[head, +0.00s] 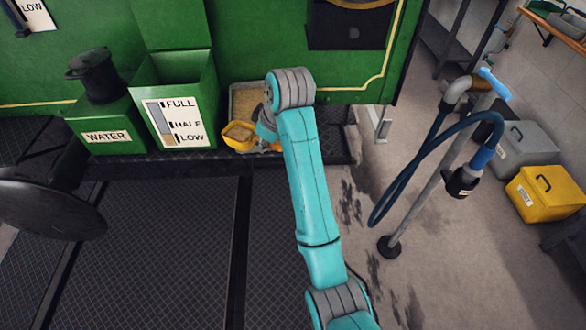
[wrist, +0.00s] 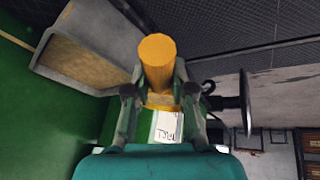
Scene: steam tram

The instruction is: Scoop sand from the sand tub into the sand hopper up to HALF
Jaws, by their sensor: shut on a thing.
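The sand hopper (head: 195,75) is an open-topped green box on the left. Its white gauge (head: 180,122) reads FULL, HALF and LOW, with a tan fill showing around LOW. A yellow scoop (head: 229,141) with sand in its bowl is just right of the hopper. My gripper (head: 266,130) is shut on the scoop, whose orange-yellow handle (wrist: 158,62) stands between the fingers in the wrist view. The grey sand tub (head: 233,98) sits behind the scoop, partly hidden by my arm. Its sand shows in the wrist view (wrist: 85,48). The fingertips are partly hidden.
A green WATER box (head: 107,136) with a dark open filler stands left of the hopper. The green tram side rises behind. A hose stand (head: 430,180) is on the right, with grey (head: 525,148) and yellow (head: 548,195) boxes beyond. The dark ribbed floor in front is clear.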

